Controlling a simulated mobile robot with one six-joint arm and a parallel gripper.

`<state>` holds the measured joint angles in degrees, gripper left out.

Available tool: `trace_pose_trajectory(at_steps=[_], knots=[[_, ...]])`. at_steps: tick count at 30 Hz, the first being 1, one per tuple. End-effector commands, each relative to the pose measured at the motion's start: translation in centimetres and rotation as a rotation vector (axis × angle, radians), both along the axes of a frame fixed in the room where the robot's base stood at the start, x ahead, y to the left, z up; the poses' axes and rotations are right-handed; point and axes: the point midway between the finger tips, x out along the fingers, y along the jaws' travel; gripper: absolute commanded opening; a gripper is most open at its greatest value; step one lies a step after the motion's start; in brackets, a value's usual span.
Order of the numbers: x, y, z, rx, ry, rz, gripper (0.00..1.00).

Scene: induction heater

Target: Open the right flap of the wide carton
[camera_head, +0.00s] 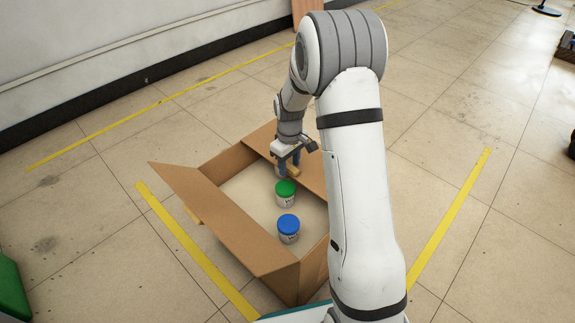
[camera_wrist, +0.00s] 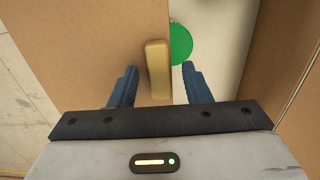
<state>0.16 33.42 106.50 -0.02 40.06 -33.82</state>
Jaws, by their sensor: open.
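The wide carton (camera_head: 280,262) sits on the floor in the head view. Its right flap (camera_head: 312,165) lies across the far right part of the opening, partly hidden by my arm; in the wrist view the flap (camera_wrist: 80,45) fills the left. A small tan handle bar (camera_wrist: 157,55) is at the flap's edge, and it also shows in the head view (camera_head: 299,181). My gripper (camera_head: 289,166) is open over the handle. In the wrist view its blue fingers (camera_wrist: 159,76) stand on either side of the bar; I cannot tell whether they touch it.
The left flap (camera_head: 205,200) leans outward, open. Inside the carton stand a green-lidded jar (camera_head: 285,194), close to my gripper, and a blue-lidded jar (camera_head: 288,229). Yellow floor lines (camera_head: 195,250) flank the carton. The floor right of my arm (camera_head: 490,240) is clear.

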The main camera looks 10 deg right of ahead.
Motion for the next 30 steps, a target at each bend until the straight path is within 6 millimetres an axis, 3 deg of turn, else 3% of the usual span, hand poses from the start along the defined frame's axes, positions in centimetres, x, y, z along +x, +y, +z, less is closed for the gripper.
trace_pose_trajectory(at_steps=[3,19,30], knots=[[0.00,0.02,0.06,0.000,0.000,0.000,0.43],[-0.03,0.10,0.07,0.001,0.001,0.001,0.00],[-0.05,0.51,0.20,0.006,0.004,0.002,0.00]])
